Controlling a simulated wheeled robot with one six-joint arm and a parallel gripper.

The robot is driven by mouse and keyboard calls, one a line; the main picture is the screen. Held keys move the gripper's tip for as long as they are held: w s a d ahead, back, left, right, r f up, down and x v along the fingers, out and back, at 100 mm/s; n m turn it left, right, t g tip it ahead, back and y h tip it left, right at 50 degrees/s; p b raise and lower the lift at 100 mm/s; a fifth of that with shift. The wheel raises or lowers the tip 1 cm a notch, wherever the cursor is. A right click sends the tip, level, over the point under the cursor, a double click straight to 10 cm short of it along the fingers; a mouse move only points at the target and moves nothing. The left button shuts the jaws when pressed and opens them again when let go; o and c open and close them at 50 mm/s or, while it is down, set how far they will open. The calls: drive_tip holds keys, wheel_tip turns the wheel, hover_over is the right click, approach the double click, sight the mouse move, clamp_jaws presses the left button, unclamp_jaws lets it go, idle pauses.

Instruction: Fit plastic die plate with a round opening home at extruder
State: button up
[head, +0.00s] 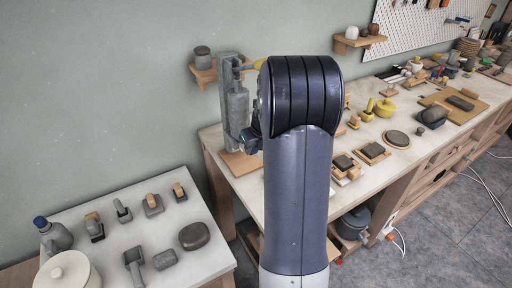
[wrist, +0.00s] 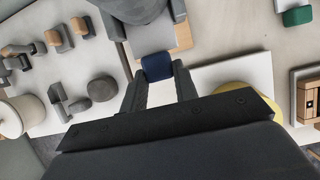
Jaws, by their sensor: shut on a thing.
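The extruder (head: 236,108) is a grey upright unit on a wooden base (head: 241,162) at the near left corner of the long bench. In the wrist view its grey body (wrist: 140,8) is at the top, just beyond my fingertips. My gripper (wrist: 160,78) is shut on a dark blue piece (wrist: 157,66), which I take to be the die plate. It is seen edge-on, so its round opening does not show. In the head view my gripper (head: 251,142) is beside the extruder's lower part, mostly behind my arm. Whether plate and extruder touch cannot be told.
A white table (head: 110,222) at lower left holds several grey and wooden tools, a lidded pot (head: 68,272) and a blue-capped bottle (head: 52,234). A wall shelf (head: 204,74) is left of the extruder. The bench to the right carries trays and tools.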

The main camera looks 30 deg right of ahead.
drive_tip(key=shift+w, duration=0.3)
drive_tip(key=shift+w+p, duration=0.7)
drive_tip(key=shift+w, duration=0.25)
drive_tip(key=o, duration=1.1)
drive_tip(key=shift+c, duration=0.2)
drive_tip(key=shift+r, duration=0.15)
drive_tip(key=b+v, duration=0.1)
drive_tip(key=v, duration=0.4)
drive_tip(key=shift+s, duration=0.15)
drive_tip(key=s+b, duration=0.3)
drive_tip(key=s, duration=0.8)
drive_tip(key=shift+s+a, duration=0.2)
drive_tip(key=shift+s, duration=0.15)
